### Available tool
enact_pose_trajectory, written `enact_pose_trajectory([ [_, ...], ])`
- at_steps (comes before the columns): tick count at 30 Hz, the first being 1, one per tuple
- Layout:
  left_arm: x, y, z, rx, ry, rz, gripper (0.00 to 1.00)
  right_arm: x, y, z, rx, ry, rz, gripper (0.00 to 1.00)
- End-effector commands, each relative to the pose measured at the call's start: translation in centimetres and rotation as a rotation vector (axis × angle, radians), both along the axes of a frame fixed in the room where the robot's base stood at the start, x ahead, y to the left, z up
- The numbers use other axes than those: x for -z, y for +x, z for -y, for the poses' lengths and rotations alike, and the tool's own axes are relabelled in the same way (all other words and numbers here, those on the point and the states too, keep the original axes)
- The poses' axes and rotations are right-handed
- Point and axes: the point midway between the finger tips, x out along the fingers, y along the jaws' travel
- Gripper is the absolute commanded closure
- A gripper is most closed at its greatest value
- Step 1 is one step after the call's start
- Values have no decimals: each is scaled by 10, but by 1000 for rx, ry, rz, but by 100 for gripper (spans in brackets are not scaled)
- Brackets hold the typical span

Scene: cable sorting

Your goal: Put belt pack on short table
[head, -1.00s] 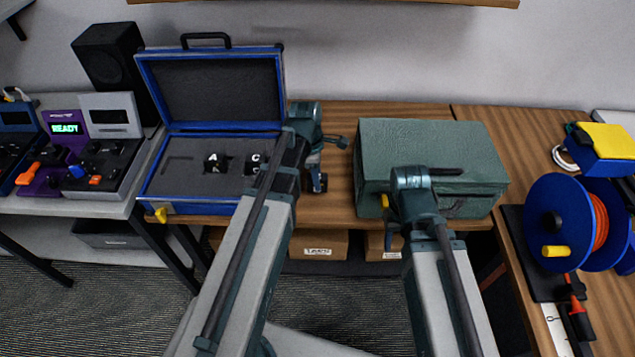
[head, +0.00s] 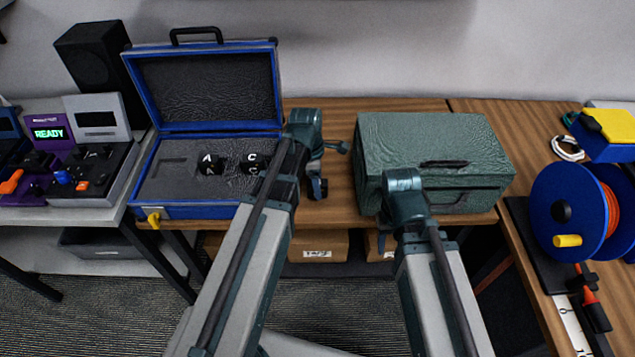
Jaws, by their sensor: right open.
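Two small black packs, marked A (head: 209,165) and C (head: 252,163), sit in the grey foam of an open blue case (head: 190,212). The case stands at the left end of a wooden table (head: 335,205); a lower grey table (head: 70,220) stands left of it. My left gripper (head: 318,187) hangs over the wood, right of the case and apart from the packs; its jaws are too small to judge. My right gripper (head: 385,235) is open at the front left of a green box (head: 430,140), largely hidden by its own wrist. It shows no held object.
The green box is shut. A blue cable reel (head: 560,195) and a yellow-topped blue box (head: 608,130) stand on the right table. Consoles (head: 95,165) and a black speaker (head: 95,60) crowd the left. Cardboard boxes (head: 318,245) sit below the wooden table.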

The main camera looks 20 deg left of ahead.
Motion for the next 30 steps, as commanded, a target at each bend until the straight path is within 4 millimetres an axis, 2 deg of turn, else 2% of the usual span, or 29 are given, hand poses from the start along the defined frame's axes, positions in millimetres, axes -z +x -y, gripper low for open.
enact_pose_trajectory([
  [8,-3,0,0,0,0,0,28,-3,0,0,0,0,0,50],
  [14,-16,0,-1,0,0,0,28,-16,0,0,0,0,0,50],
  [30,-94,-3,-10,0,0,0,28,-94,0,0,0,0,0,50],
])
